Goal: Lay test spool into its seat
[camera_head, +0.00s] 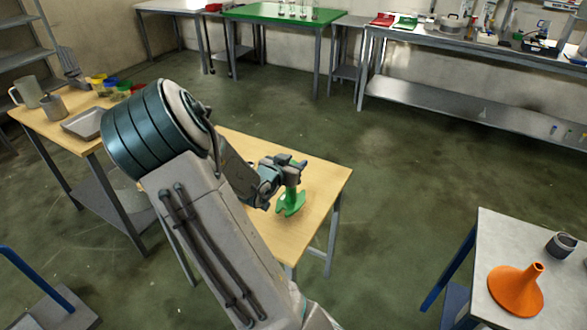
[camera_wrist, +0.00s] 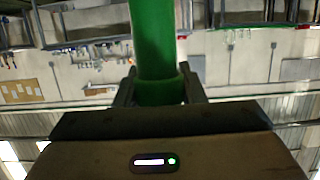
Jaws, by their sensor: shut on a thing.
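A green thing that I take to be the test spool (camera_head: 290,204) is at my gripper (camera_head: 292,166), over the right part of the wooden table (camera_head: 325,180). My gripper is shut on its upper part. In the wrist view the green spool (camera_wrist: 152,45) stands between the two fingers (camera_wrist: 158,92) and runs out of the top of the picture. In the head view its wider green lower part is low, close to the tabletop; I cannot tell whether it touches. No separate seat can be made out, and my arm hides much of the table.
The table's right end around the spool is bare. A tray (camera_head: 84,123), a grey jug (camera_head: 30,91) and coloured cups stand on the table at left. At lower right a metal table (camera_head: 490,245) holds an orange funnel (camera_head: 517,289). Benches line the back wall; open floor lies between.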

